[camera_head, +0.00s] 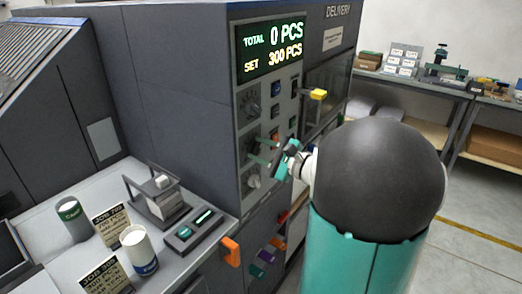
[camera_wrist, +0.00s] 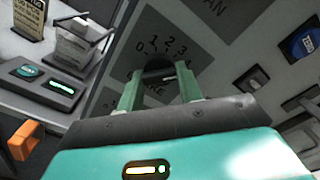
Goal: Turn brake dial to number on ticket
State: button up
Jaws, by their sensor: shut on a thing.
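The brake dial (camera_wrist: 158,66) is a dark round knob in the wrist view, with numbers around it and a partly covered label below. My gripper (camera_wrist: 160,88) has its two green fingers on either side of the knob, shut on it. A pale mark shows on the knob, but I cannot tell which number it points to. In the head view my gripper (camera_head: 259,150) is at the machine's control panel and the knob is largely hidden. Two tickets stand on the left counter, a rear one (camera_head: 110,226) and a front one (camera_head: 105,276); their small print is not clearly readable.
The panel display (camera_head: 271,48) reads total 0 PCS, set 300 PCS. A yellow handle (camera_head: 318,94) and an orange handle (camera_head: 230,250) stick out.

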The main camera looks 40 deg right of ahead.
jog(key=shift+m, duration=0.3)
jog(key=o, duration=1)
jog(key=shift+s, duration=0.1)
jog(key=v, duration=1.3)
jog(key=shift+s+d, duration=0.15)
jog(key=shift+s, duration=0.15)
